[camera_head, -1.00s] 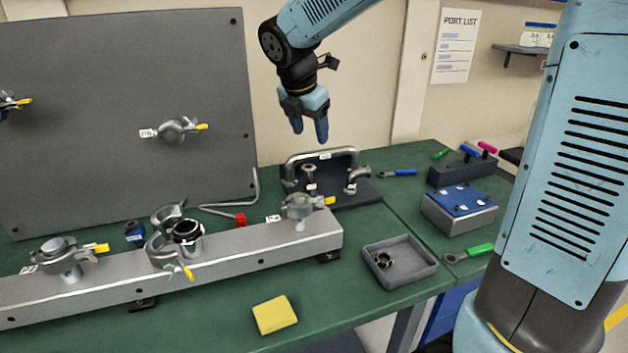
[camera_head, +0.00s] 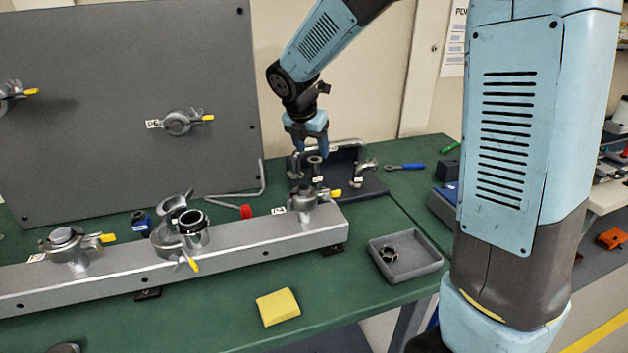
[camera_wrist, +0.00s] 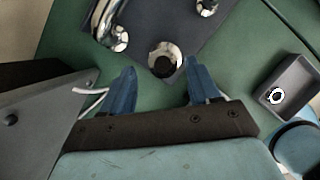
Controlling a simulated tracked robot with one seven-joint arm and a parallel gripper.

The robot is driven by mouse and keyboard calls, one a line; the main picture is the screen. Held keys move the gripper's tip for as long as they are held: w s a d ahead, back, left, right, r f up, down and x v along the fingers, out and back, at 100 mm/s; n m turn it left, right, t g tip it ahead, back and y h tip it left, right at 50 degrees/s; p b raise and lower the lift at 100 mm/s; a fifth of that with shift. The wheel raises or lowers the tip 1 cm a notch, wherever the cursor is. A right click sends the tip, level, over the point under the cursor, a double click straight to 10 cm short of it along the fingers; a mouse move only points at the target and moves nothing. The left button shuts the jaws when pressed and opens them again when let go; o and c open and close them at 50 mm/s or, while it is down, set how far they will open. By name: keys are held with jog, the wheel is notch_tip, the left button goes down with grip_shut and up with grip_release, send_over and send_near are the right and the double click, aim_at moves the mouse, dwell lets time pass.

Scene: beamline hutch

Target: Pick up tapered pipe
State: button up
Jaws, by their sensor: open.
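The likely tapered pipe (camera_head: 316,163) is a small metal piece with a round flanged top, standing in a dark holder (camera_head: 360,187) at the back of the table. In the wrist view its shiny ring-shaped end with a dark centre (camera_wrist: 165,59) lies just beyond and between my fingertips. My gripper (camera_head: 310,150) points down over the holder with its blue fingers apart and empty. In the wrist view the open fingers (camera_wrist: 160,70) are spread on either side of the pipe's line. Its lower part is partly hidden, and I cannot tell the exact height gap.
A bent U-shaped pipe (camera_wrist: 110,28) and a small elbow (camera_head: 358,174) share the holder, close to my fingers. A long metal rail with clamps (camera_head: 250,238) runs in front. A grey tray (camera_head: 421,266) holding a ring, and a yellow block (camera_head: 277,307), are nearer. A grey panel (camera_head: 90,100) stands left.

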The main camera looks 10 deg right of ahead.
aim_at(315, 159)
jog(key=shift+s+x, duration=0.1)
jog(key=shift+x, duration=1.15)
jog(key=shift+s+x, duration=0.15)
jog(key=shift+x, duration=1.15)
jog(key=shift+f, duration=0.1)
jog(key=shift+c, duration=0.2)
jog(key=c, duration=1)
notch_tip(315, 159, up, 10)
jog(key=shift+r, duration=0.1)
